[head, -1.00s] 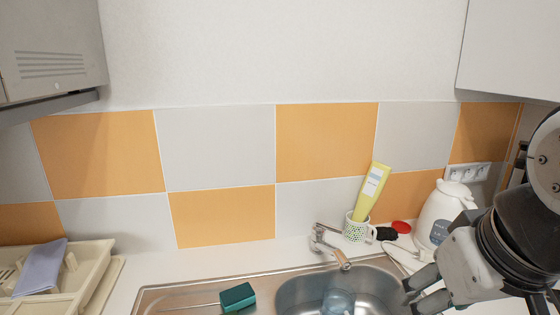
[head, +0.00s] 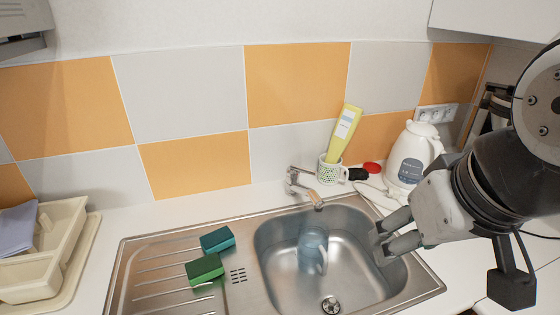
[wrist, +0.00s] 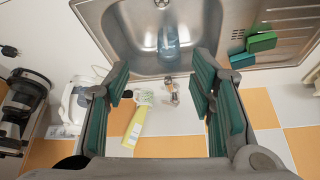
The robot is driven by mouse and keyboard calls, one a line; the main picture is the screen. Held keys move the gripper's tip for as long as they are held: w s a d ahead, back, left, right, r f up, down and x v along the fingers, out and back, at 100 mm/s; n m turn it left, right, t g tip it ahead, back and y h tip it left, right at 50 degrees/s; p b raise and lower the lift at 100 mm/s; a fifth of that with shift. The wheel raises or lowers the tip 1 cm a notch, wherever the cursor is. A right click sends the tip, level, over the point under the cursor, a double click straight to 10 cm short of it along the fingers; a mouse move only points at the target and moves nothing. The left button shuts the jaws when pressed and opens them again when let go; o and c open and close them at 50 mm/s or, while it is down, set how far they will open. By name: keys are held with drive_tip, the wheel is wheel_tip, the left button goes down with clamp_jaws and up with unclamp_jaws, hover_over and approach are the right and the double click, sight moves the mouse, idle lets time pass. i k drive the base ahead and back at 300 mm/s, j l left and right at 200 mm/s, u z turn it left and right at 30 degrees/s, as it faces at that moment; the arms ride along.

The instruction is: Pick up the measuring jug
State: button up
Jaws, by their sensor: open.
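The measuring jug looks to be the bluish see-through vessel (head: 313,249) in the sink bowl, with a handle on its right side. It also shows in the wrist view (wrist: 168,42), at the top between the fingers. My gripper (head: 385,247) is open and empty. In the head view it is above the right side of the sink, to the right of the jug and apart from it. In the wrist view its green-padded fingers (wrist: 163,95) are spread wide with nothing between the pads.
The steel sink (head: 135,262) has a drainboard with two green sponges (head: 204,268). A faucet (head: 303,188) stands behind the bowl. Behind it are a cup (head: 330,172) with a yellow tube (head: 344,135), and a white kettle (head: 411,157). A beige dish rack (head: 75,235) is at left.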

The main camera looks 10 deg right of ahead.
sight(313, 238)
drive_tip(key=k+j, duration=0.1)
drive_tip(key=j, duration=0.25)
drive_tip(key=k+j+z, duration=0.1)
drive_tip(key=j, duration=0.3)
drive_tip(key=k+j, duration=0.1)
drive_tip(key=j, duration=0.25)
drive_tip(key=k+j+z, duration=0.1)
drive_tip(key=j, duration=0.3)
drive_tip(key=k+j, duration=0.1)
drive_tip(key=j, duration=0.25)
drive_tip(key=k+j+z, duration=0.1)
drive_tip(key=j, duration=0.25)
